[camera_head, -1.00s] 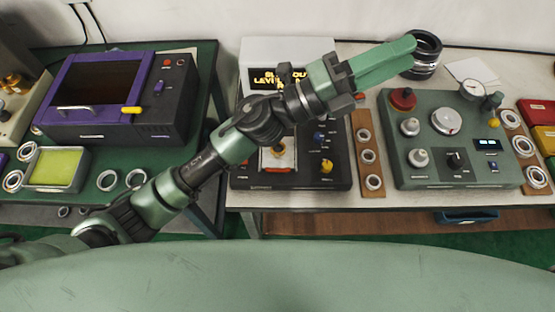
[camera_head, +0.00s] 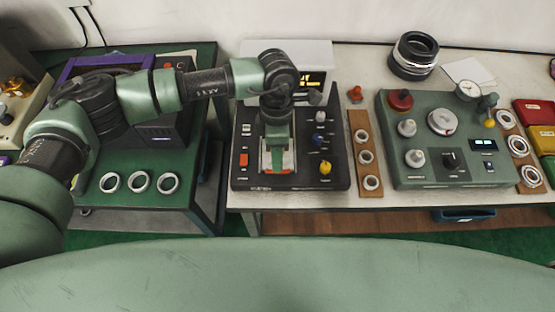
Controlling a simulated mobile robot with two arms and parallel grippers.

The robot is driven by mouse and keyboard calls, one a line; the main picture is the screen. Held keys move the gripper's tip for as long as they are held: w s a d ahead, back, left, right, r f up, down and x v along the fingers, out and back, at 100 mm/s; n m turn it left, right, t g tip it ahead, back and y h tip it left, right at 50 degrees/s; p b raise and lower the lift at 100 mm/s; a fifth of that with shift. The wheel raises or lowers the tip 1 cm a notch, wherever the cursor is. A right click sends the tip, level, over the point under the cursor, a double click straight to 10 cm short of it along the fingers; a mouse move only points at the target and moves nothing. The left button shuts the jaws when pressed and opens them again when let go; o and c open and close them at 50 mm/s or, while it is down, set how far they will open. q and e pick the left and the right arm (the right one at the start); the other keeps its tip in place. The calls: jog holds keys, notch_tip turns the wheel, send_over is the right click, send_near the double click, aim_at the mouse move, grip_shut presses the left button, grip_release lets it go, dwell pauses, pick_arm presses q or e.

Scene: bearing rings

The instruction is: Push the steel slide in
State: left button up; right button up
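The black control panel (camera_head: 240,178) stands near the front of the right-hand table. In its middle is a pale metal plate (camera_head: 288,162) with orange-red at its front edge, which looks like the steel slide's place. My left gripper (camera_head: 273,158) points down over this plate and covers much of it. Its green fingers appear together as one narrow block, with nothing seen between them. I cannot tell whether the fingertips touch the slide, or how far in the slide is. My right gripper is not in view.
The panel carries an orange switch (camera_head: 244,160), a blue knob (camera_head: 318,139) and a yellow knob (camera_head: 326,167). A wooden strip with rings (camera_head: 362,185) and a green console (camera_head: 395,150) stand to its right. Three loose rings lie on the left table (camera_head: 190,205).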

aim_at(277, 176)
pick_arm(q)
jog(key=shift+p+x, duration=0.3)
jog(key=shift+x, duration=0.8)
jog(key=shift+s+f, duration=0.15)
jog(key=shift+f, duration=0.35)
grip_shut()
